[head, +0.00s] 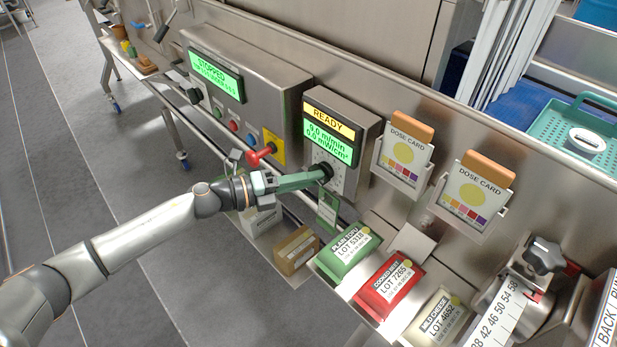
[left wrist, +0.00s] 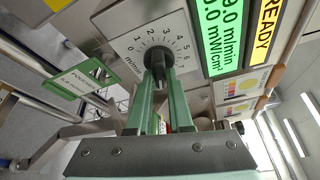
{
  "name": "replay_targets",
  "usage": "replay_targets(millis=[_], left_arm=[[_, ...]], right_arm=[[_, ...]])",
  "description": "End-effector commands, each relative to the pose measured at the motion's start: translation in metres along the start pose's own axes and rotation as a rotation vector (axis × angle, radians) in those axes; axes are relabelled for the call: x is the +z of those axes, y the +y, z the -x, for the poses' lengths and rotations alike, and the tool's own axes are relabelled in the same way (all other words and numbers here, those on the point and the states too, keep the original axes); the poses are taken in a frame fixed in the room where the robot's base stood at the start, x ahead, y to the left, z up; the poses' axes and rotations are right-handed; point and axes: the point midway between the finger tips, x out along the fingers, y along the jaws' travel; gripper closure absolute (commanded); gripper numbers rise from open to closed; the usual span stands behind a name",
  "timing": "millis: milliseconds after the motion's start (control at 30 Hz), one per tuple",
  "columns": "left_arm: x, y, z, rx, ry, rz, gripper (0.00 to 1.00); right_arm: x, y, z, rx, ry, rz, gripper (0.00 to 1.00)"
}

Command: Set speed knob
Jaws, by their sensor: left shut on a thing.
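The speed knob (left wrist: 156,57) is a dark round knob on a white dial plate (left wrist: 128,32) marked in m/min, with numbers around it. In the head view the knob (head: 326,168) sits on the front of a grey control box, below its display (head: 329,132). Which number the knob points to is hard to tell. My right gripper is not in view.
A larger panel (head: 246,97) at the left shows STOPPED and carries several buttons and a red handle (head: 262,155) on a yellow plate. Two dose cards (head: 403,150) hang to the right. Green, red (head: 388,284) and beige lot packs lie below. A green tag (head: 327,212) hangs under the knob.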

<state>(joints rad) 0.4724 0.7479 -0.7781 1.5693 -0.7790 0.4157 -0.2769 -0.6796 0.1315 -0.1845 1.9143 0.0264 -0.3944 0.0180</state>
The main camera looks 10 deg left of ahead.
Motion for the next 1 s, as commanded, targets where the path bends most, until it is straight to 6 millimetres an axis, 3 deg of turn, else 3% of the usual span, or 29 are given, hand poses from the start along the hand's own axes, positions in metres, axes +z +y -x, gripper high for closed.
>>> replay_targets(millis=[133, 167, 400, 767, 1000], left_arm=[[-0.001, 0.001, 0.0, 0.001, 0.0, 0.001, 1.0], [-0.001, 0.001, 0.0, 0.001, 0.001, 0.001, 0.79], [0.0, 0.0, 0.0, 0.0, 0.0, 0.002, 0.52], [0.0, 0.002, 0.007, 0.002, 0.0, 0.003, 0.51], [-0.002, 0.005, 0.05, 0.006, 0.0, 0.001, 0.51]], right_arm=[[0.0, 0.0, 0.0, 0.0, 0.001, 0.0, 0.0], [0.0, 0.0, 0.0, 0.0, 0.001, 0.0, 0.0], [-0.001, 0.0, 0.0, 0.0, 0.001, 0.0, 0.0], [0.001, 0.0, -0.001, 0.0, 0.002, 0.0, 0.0], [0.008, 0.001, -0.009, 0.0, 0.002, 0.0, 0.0]])
